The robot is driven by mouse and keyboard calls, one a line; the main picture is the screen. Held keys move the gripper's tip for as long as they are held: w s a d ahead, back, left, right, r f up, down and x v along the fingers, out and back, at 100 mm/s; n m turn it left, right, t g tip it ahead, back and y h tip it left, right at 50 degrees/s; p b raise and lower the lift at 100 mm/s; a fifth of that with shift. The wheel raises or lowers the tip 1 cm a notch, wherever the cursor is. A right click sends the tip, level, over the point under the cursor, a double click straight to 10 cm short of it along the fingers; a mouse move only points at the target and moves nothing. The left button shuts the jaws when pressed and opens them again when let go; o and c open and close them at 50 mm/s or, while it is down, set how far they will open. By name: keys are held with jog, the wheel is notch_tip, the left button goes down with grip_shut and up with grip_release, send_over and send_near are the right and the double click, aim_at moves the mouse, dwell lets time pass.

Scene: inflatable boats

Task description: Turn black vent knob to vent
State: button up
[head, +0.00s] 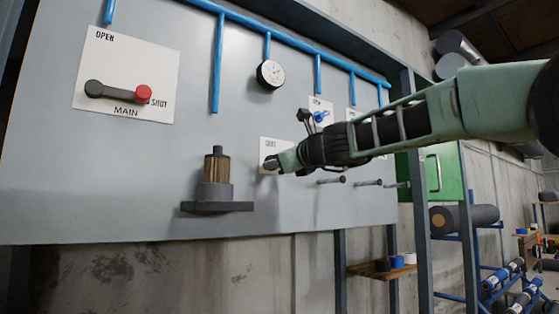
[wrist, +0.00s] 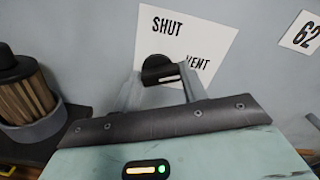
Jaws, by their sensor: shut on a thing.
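The black vent knob (wrist: 157,68) sits on a white plate (wrist: 205,32) printed SHUT at the upper left and VENT at the lower right in the wrist view. A short pale mark shows on the knob's lower right face; I cannot tell for sure which word it points to. My gripper (wrist: 160,88) has one finger on each side of the knob and is shut on it. In the head view my gripper (head: 271,163) reaches in from the right to the plate (head: 268,146), and the knob is mostly hidden there.
A brown filter in a grey holder (head: 215,185) juts out left of my gripper; it also shows in the wrist view (wrist: 25,95). Grey pegs (head: 331,181) stick out below my arm. A red-ended MAIN lever (head: 120,92) and a gauge (head: 270,74) are higher up.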

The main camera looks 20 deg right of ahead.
jog(key=shift+d+m, duration=0.1)
jog(key=shift+m, duration=0.5)
jog(key=o, duration=0.9)
jog(key=shift+o, duration=0.2)
